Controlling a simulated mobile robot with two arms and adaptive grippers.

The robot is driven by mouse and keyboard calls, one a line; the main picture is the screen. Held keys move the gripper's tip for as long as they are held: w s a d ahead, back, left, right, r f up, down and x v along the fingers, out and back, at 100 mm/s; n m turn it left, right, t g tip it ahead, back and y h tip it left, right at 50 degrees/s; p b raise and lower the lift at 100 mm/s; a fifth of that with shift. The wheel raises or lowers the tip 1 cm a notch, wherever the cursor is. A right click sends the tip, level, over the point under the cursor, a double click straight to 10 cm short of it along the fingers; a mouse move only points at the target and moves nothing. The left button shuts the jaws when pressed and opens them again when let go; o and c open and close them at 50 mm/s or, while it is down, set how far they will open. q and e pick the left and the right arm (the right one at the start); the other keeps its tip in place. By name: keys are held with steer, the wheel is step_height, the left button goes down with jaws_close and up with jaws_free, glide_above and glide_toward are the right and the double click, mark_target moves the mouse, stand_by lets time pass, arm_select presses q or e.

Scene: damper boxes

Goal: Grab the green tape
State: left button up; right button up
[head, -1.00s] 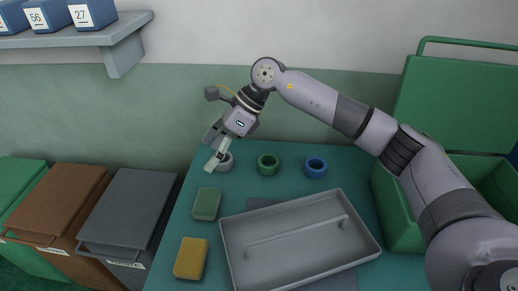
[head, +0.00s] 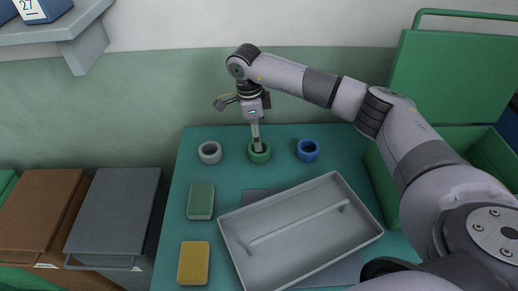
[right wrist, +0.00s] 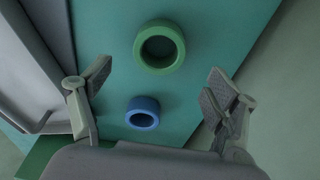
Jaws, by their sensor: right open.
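The green tape (head: 260,155) is a ring lying flat on the teal table, between a grey ring and a blue ring. In the right wrist view the green tape (right wrist: 178,62) lies toward the top of the picture, beyond the line between the fingertips. My right gripper (head: 256,146) points down over the green tape, and its finger hides part of the ring in the head view. In the right wrist view the right gripper (right wrist: 160,84) is open and empty, with its fingers wide apart. My left gripper is not in view.
The grey ring (head: 201,156) is left of the green tape and the blue ring (head: 316,152) right. A grey tray (head: 290,262) lies in front, with a green sponge (head: 201,201) and a yellow sponge (head: 193,263) to its left. A green box (head: 384,190) stands right.

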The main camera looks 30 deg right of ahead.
step_height(320, 180, down, 2)
steer(key=shift+s+d, duration=0.1)
step_height(320, 180, down, 4)
steer(key=shift+d+f+p, duration=0.1)
steer(key=shift+f+p, duration=0.1)
steer(key=shift+p, duration=0.55)
steer(key=shift+f, duration=0.2)
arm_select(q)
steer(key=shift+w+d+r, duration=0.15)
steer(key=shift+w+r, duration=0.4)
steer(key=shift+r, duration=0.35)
arm_select(e)
steer(key=shift+c, duration=0.4)
steer(key=c, duration=1.2)
